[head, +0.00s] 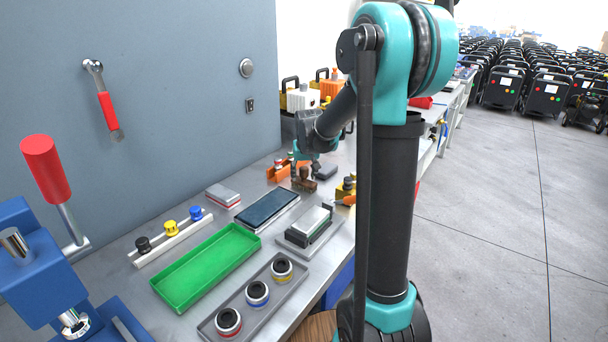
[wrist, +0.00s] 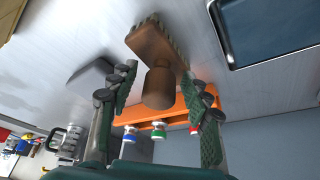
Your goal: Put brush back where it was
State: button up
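The brown wooden brush (head: 304,183) is on the grey bench, beyond the dark tablet-like panel in the head view. In the wrist view the brush (wrist: 157,75) shows its rounded handle pointing toward me and its bristled head beyond. My gripper (head: 304,168) is just above the brush. In the wrist view its two fingers stand apart on either side of the handle, with a visible gap on each side, so my gripper (wrist: 161,88) is open. Small parts of the brush are hidden by the fingers in the head view.
An orange rack (head: 282,172) with small capped items stands close behind the brush; it also shows in the wrist view (wrist: 175,112). A dark panel (head: 268,208), a block on a plate (head: 310,226), a green tray (head: 206,268) and a grey ring tray (head: 240,318) lie nearer.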

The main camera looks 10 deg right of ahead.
jog(key=v, duration=1.2)
jog(key=shift+r, duration=0.15)
